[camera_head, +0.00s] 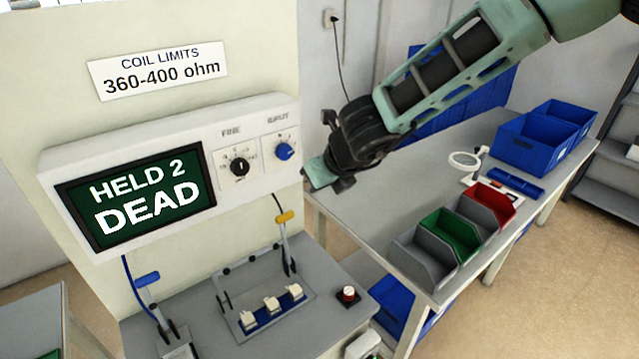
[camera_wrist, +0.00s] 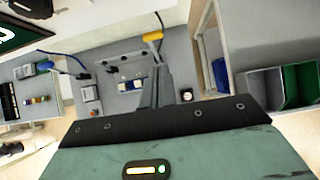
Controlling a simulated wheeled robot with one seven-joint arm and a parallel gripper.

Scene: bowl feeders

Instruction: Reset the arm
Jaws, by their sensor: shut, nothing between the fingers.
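My gripper (camera_head: 318,174) is at the end of my raised arm, right of the test panel and above the grey bench. Its fingers are shut with nothing between them. In the wrist view, the dark edge and green body of my gripper fill the bottom, with the narrow fingers (camera_wrist: 158,86) pointing away over the bench fixture. The panel display (camera_head: 138,198) reads "HELD 2 DEAD".
Near my gripper are the panel dials (camera_head: 240,166) and a yellow-handled lever (camera_head: 285,218). A blue-handled lever (camera_head: 147,279) and a fixture with white blocks (camera_head: 270,303) stand below. Grey, green and red bins (camera_head: 449,238) and a blue crate (camera_head: 545,138) occupy the right table.

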